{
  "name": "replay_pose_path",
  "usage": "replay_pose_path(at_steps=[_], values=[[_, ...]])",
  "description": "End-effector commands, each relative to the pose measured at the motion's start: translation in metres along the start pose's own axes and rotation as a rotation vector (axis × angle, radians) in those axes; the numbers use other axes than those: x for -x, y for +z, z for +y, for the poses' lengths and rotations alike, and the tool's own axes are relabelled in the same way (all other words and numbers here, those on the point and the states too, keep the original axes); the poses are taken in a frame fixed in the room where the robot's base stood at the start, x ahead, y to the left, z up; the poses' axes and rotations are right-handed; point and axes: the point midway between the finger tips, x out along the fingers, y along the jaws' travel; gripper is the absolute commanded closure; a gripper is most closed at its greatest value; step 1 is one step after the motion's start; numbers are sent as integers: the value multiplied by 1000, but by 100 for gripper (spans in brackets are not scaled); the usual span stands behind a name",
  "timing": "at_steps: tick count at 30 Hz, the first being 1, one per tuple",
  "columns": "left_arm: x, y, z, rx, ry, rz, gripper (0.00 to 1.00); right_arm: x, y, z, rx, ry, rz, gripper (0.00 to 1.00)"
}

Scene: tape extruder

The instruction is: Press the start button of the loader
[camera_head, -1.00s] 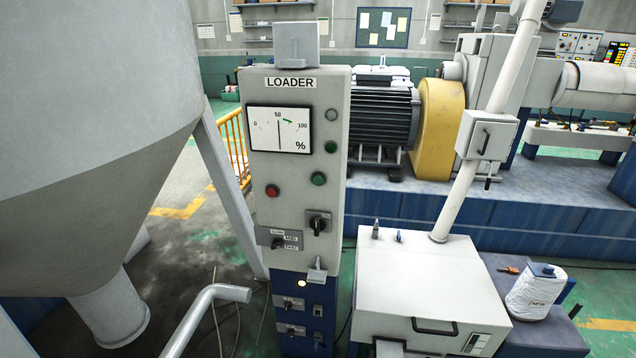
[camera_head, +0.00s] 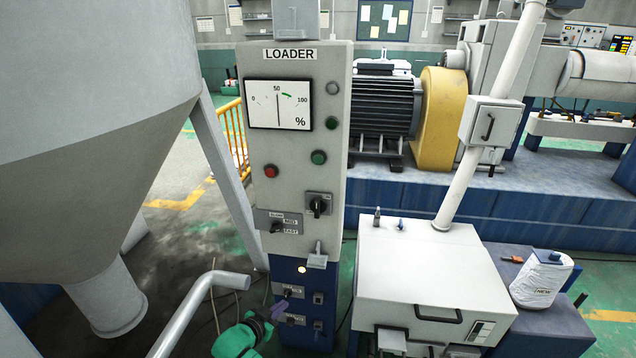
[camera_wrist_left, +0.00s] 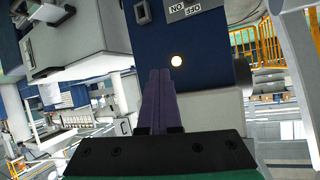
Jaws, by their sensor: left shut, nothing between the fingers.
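The grey loader panel (camera_head: 292,218), labelled LOADER, stands upright left of centre in the head view. It carries a red button (camera_head: 271,171), a green button (camera_head: 319,157) and a darker green round one (camera_head: 332,123); no label beside them is readable. My left gripper (camera_head: 283,304), with purple fingers, is low in front of the blue lower cabinet (camera_head: 305,330), well below these buttons. In the left wrist view its fingers (camera_wrist_left: 160,74) are together and empty, pointing at the blue surface near a lit lamp (camera_wrist_left: 176,60). My right gripper is not in view.
A bent grey pipe (camera_head: 205,292) stands just left of my left gripper. A large grey hopper (camera_head: 90,150) fills the left side. A white box (camera_head: 430,270) stands right of the cabinet. Black rotary switches (camera_head: 318,205) sit below the buttons.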

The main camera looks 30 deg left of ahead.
Motion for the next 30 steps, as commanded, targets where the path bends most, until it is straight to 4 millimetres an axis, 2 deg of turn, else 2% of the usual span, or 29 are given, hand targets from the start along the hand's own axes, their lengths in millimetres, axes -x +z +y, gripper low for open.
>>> replay_pose_path(at_steps=[1, 4, 8, 12, 14, 18, 21, 24, 27, 30], values=[[-3, -22, -4, -2, -1, 57, 100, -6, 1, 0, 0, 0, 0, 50], [-3, -71, -11, -3, 2, 171, 100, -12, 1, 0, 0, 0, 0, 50], [6, -136, -16, -10, 14, 324, 100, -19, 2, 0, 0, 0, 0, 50], [25, -203, -16, -20, 37, 486, 100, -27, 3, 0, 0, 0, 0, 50], [36, -230, -14, -26, 51, 555, 100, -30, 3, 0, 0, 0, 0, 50], [70, -291, -5, -45, 90, 717, 100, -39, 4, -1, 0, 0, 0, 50], [99, -329, 4, -59, 127, 828, 100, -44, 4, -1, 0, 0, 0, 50], [125, -358, 14, -74, 160, 918, 100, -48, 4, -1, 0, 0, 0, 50], [144, -375, 22, -82, 184, 974, 100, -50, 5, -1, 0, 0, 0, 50], [152, -383, 25, -86, 195, 999, 100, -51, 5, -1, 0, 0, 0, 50]])
